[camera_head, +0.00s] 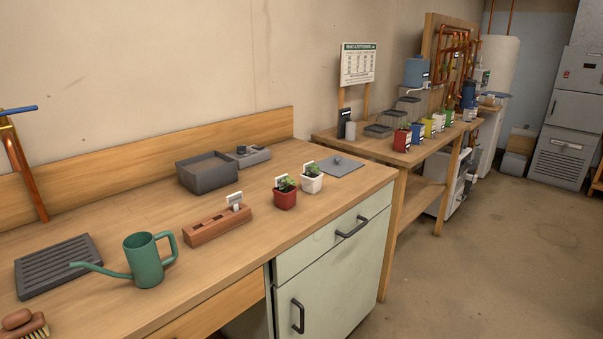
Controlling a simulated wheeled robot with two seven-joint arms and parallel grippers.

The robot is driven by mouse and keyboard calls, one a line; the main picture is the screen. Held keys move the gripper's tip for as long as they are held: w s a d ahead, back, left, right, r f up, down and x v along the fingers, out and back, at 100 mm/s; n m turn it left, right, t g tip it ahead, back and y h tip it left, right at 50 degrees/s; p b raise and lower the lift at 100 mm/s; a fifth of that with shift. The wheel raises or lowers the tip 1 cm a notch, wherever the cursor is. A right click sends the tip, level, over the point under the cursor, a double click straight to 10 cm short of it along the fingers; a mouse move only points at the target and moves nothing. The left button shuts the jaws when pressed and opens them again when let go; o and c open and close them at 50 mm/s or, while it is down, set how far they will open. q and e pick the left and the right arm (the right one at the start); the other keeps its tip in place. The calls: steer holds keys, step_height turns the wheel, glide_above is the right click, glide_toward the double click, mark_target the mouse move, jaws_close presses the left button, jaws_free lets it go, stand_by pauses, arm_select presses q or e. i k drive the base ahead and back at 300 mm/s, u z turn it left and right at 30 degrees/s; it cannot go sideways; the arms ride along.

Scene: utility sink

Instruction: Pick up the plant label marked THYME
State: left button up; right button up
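White plant labels (235,198) stand upright in a long reddish-brown slotted block (215,227) near the middle of the wooden counter. The labels are at the block's right end. Their lettering is too small to read, so I cannot tell which is marked THYME. A red pot (285,198) and a white pot (312,183), each with a small green plant, stand to the right of the block. A small white label shows behind each plant. Neither of my grippers is in view.
A green watering can (146,262) stands left of the block, its spout over a dark slatted tray (58,266). A grey bin (207,174) and flat grey plate (335,166) lie behind. A brush (25,324) is front left. A second table (370,145) holds coloured pots.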

mark_target(305, 168)
steer(key=z, duration=1.4)
steer(key=i, duration=1.15)
steer(key=u, duration=2.7)
